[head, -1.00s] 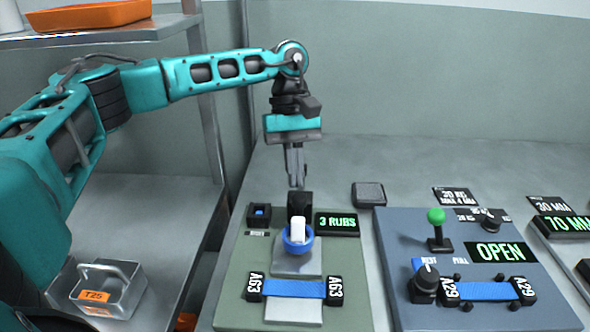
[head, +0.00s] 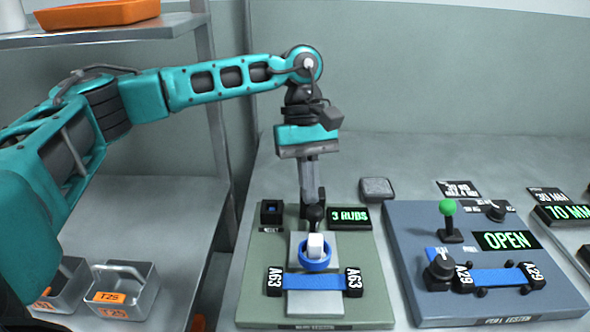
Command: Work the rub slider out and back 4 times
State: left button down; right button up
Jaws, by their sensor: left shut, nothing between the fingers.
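The rub slider, a white block in a blue ring (head: 316,252), sits on a grey track on the green rub tester board (head: 370,300), just behind the blue webbing strip (head: 315,282) with its A63 end clamps. A black knob (head: 314,214) stands right behind the block. My left gripper (head: 309,203) points down, shut and empty, its fingertips just behind or against the knob; contact is not clear. The green display (head: 349,217) reads 3 RUBS. My right gripper is not in view.
A reset button box (head: 271,211) is left of the gripper. A grey pad (head: 376,190) lies behind the display. To the right, a blue board (head: 410,240) has a green-knobbed lever (head: 448,208) and an OPEN display. Metal T25 baskets (head: 128,290) stand at lower left.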

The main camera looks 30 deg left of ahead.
pick_arm(q)
jog(key=s+d, duration=0.1)
jog(key=s, duration=0.1)
jog(key=s+d, duration=0.1)
jog(key=s+d+b, duration=0.1)
jog(key=s, duration=0.1)
jog(key=shift+s+d+f, duration=0.2)
jog(key=shift+s, duration=0.1)
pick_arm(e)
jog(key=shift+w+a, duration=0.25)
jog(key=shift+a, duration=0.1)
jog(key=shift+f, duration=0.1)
